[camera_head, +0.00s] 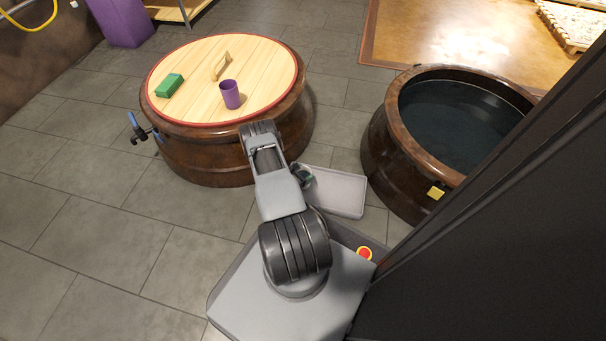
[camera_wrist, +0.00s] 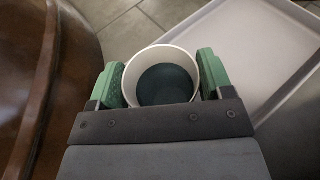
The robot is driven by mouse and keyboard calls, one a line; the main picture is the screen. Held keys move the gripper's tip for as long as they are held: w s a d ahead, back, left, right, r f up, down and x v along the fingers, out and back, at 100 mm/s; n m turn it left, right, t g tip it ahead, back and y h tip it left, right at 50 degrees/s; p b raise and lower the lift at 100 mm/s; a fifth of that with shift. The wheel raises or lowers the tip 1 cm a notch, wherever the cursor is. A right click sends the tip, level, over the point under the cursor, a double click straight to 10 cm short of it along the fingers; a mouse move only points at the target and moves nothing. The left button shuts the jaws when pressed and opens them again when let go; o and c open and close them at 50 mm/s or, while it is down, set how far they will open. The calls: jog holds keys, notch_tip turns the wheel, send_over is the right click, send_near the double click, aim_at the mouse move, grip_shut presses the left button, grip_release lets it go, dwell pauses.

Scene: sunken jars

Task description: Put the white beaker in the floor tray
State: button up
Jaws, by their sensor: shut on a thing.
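The white beaker (camera_wrist: 165,85) sits upright between the green fingertips of my gripper (camera_wrist: 161,75) in the wrist view. I look down into its open mouth; the inside is dark, and I cannot tell whether it holds liquid. My gripper is shut on it. The pale grey floor tray (camera_wrist: 240,45) is to the right of the beaker in the wrist view. In the head view the tray (camera_head: 338,192) lies on the floor between the two jars, and my gripper (camera_head: 301,176) is near its left end. The beaker is hidden there behind my arm.
A lidded brown jar (camera_head: 200,158) stands left, bearing a green block (camera_head: 169,86), a purple cup (camera_head: 230,95) and a wooden handle (camera_head: 220,66). A blue tap (camera_head: 139,128) sticks out from its side. An open jar (camera_head: 390,155) with dark liquid stands right of the tray.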

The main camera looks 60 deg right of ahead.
jog(key=shift+f, duration=0.1)
jog(key=o, duration=1.1)
jog(key=shift+o, duration=0.2)
jog(key=shift+r, duration=0.2)
jog(key=p+v, duration=0.4)
jog(key=v, duration=0.8)
jog(key=w+a+r+m+y, duration=0.2)
jog(key=a+r+m, duration=0.1)
jog(key=r, duration=0.6)
jog(key=w+a+r+m+g+y, duration=0.1)
jog(key=w+a+r+m+y, duration=0.15)
jog(key=r, duration=0.65)
jog(key=w+a+r+m+y, duration=0.1)
jog(key=w+a+r+m, duration=0.2)
jog(key=r, duration=0.6)
jog(key=s+a+r+m+t+y, duration=0.3)
jog(key=s+a+r+y, duration=0.1)
jog(key=a+r, duration=0.5)
jog(key=s+a+r+m+t+y, duration=0.3)
jog(key=a+r+t+y, duration=0.1)
jog(key=a+r, duration=0.5)
jog(key=shift+s+a+t, duration=0.3)
jog(key=shift+s+a, duration=0.05)
jog(key=shift+a, duration=0.15)
